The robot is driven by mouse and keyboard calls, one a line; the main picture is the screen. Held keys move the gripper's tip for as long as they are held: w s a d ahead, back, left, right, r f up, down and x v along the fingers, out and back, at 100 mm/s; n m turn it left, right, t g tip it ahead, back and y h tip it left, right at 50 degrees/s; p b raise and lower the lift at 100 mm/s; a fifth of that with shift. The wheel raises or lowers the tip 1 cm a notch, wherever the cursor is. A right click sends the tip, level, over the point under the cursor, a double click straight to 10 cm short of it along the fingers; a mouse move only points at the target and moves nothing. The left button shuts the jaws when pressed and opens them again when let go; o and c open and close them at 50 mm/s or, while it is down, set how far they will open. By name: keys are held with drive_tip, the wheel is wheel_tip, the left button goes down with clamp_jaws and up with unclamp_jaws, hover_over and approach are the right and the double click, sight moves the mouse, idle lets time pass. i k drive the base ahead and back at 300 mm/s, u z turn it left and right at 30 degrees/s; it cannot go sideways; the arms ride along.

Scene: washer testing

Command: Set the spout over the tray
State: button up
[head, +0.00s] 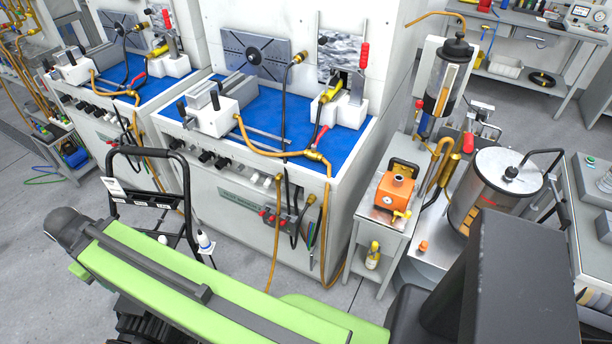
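A thin copper-coloured bent tube (437,14), which looks like the spout, arches above the dark-capped glass cylinder (447,85) at the upper right. Its free end points left and slightly down, beside the white bench housing. No part is clearly marked as the tray. The bench has a recessed blue top (268,110), and a small white tray-like box (505,66) sits on a shelf at the back right. I cannot tell which one is meant. My green arm link crosses the lower left and middle. My gripper is not visible.
An orange pump (395,187) stands on a small grey cabinet. A steel drum (490,190) is at right. A black-framed cart (150,190) stands close before the benches. Hoses hang down the bench front. Grey floor (235,255) shows between cart and bench.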

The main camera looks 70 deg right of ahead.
sight(423, 136)
drive_tip(key=z, duration=0.25)
drive_tip(key=k, duration=0.1)
drive_tip(key=z, duration=2.75)
drive_tip(key=k, duration=0.85)
drive_tip(key=z, duration=0.05)
drive_tip(key=i, duration=1)
drive_tip(key=z, duration=0.05)
drive_tip(key=k, duration=0.4)
